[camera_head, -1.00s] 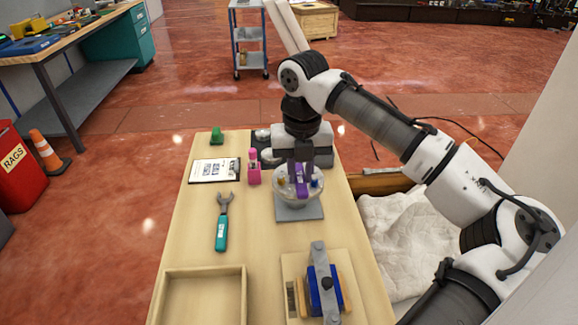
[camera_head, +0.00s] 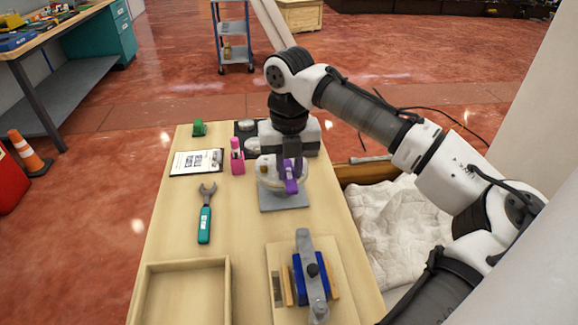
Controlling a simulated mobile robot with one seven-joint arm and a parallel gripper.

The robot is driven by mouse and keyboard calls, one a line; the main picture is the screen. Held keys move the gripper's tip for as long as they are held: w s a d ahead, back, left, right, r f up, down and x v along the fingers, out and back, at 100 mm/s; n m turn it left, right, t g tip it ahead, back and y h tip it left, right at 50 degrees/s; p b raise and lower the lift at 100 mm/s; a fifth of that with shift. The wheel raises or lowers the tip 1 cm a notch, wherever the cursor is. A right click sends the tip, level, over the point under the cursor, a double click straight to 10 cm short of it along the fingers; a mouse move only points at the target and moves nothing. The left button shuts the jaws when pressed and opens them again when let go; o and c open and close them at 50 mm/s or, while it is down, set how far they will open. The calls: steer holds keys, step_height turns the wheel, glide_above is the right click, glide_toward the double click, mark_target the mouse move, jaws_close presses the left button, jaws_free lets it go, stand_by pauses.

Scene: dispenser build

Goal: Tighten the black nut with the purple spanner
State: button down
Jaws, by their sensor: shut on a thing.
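My gripper (camera_head: 289,162) points down over the round, pale dispenser part (camera_head: 267,184), which stands on a grey square base plate (camera_head: 284,202). It is shut on the purple spanner (camera_head: 291,181), whose purple handle shows between and below the fingers. The spanner's head is hidden, so I cannot tell whether it sits on a nut. I cannot make out the black nut; the gripper and the spanner cover part of the dispenser top.
A teal spanner (camera_head: 205,218) lies on the table at left. An empty wooden tray (camera_head: 150,292) is at front left, a blue vice-like fixture (camera_head: 311,275) at front right. A pink object (camera_head: 237,157), a clipboard (camera_head: 196,162) and a green item (camera_head: 199,128) stand or lie behind.

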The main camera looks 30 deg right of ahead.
steer(key=shift+f+b, duration=0.4)
steer(key=shift+f, duration=0.8)
stand_by(0.5)
steer(key=shift+w+a+m+p, duration=0.35)
steer(key=shift+a+m+p, duration=0.05)
steer(key=shift+a+m, duration=0.15)
steer(key=shift+w+a+m+p, duration=0.3)
steer(key=shift+a+m+p, duration=0.1)
steer(key=shift+a+m, duration=0.15)
steer(key=shift+w+a+m+p, duration=0.75)
steer(key=shift+w+a+m, duration=0.05)
steer(key=shift+m, duration=0.4)
